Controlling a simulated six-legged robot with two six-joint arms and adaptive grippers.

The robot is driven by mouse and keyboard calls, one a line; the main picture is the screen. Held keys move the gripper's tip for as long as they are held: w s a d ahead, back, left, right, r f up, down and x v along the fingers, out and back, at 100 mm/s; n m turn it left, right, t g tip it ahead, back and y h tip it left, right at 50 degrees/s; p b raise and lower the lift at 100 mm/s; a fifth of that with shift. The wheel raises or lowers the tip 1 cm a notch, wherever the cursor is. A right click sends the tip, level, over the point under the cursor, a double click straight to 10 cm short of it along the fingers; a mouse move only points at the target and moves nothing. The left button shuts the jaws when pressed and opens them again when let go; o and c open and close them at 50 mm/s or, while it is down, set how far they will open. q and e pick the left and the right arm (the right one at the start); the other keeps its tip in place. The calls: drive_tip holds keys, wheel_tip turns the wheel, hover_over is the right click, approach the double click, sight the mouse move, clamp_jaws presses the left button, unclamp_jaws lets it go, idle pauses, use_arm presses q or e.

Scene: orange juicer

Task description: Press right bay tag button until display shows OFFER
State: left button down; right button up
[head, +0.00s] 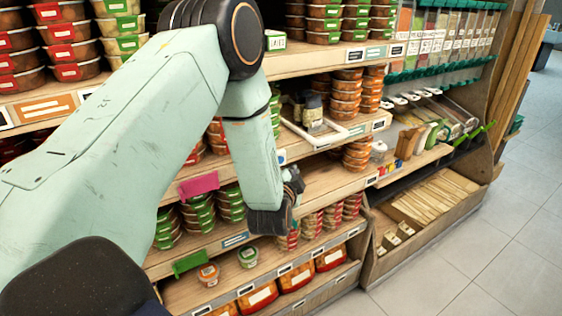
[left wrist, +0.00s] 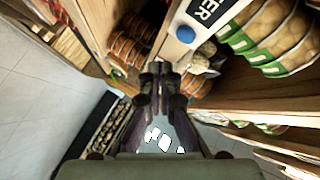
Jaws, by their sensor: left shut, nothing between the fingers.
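In the left wrist view, a white tag (left wrist: 206,12) stands at the upper right with a round blue button (left wrist: 185,34) below its lettering. In the head view my left gripper (head: 288,192) hangs in front of the shelves, and I cannot make out the tag's text there. My right gripper is out of view.
Wooden shelves (head: 315,187) hold stacked tubs (head: 346,93) and jars close around my left gripper. A low wooden crate (head: 430,206) stands at the right. Grey floor tiles (head: 505,225) are clear on the far right.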

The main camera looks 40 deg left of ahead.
use_arm(q)
drive_tip(key=shift+s+d, duration=0.3)
drive_tip(key=shift+d, duration=0.3)
drive_tip(key=shift+s+d, duration=0.25)
drive_tip(key=shift+d, duration=0.35)
drive_tip(key=shift+d, duration=0.1)
drive_tip(key=shift+s+d, duration=0.4)
drive_tip(key=shift+d, duration=0.5)
drive_tip(key=shift+s+d, duration=0.35)
drive_tip(key=shift+d, duration=0.55)
drive_tip(key=shift+s+d, duration=0.4)
drive_tip(key=shift+d, duration=0.5)
